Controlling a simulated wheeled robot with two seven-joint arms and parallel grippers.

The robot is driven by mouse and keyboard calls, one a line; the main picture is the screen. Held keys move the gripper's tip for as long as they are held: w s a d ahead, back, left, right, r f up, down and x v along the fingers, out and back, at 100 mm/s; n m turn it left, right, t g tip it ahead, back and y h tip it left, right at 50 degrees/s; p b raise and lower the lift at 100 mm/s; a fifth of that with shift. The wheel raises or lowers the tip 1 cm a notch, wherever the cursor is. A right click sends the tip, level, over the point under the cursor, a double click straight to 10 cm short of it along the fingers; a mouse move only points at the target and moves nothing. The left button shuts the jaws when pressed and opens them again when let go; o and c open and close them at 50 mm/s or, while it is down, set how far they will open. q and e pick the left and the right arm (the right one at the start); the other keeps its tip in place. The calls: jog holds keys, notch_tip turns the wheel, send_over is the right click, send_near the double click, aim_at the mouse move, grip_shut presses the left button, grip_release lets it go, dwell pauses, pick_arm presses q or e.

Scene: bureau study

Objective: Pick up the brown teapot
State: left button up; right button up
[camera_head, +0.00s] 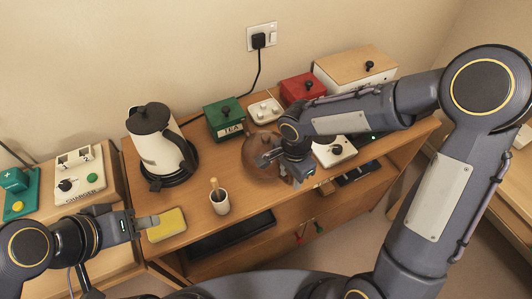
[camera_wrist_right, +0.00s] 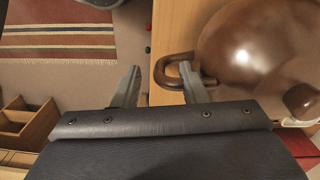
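The brown teapot (camera_head: 256,150) stands on the wooden desk, partly hidden behind my right gripper and forearm. In the right wrist view its glossy round body (camera_wrist_right: 265,45) fills the upper right, with its loop handle (camera_wrist_right: 163,70) pointing left. My right gripper (camera_head: 284,170) is at the teapot. In the right wrist view its fingers (camera_wrist_right: 157,87) are apart, with the handle's outer bend between them. One finger appears to be in the handle's loop; I cannot tell whether either touches. My left gripper (camera_head: 150,222) is beside a yellow sponge, away from the teapot; its finger gap is unclear.
A white kettle (camera_head: 155,140), a cup (camera_head: 220,203), the yellow sponge (camera_head: 168,224) and a green tea box (camera_head: 224,118) stand left of the teapot. A red box (camera_head: 300,88) and a wooden-lidded box (camera_head: 354,68) are behind. A white device (camera_head: 335,152) is close on the right.

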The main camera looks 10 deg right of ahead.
jog(key=shift+f, duration=0.35)
jog(key=shift+c, duration=0.5)
grip_shut()
jog(key=shift+r, duration=0.15)
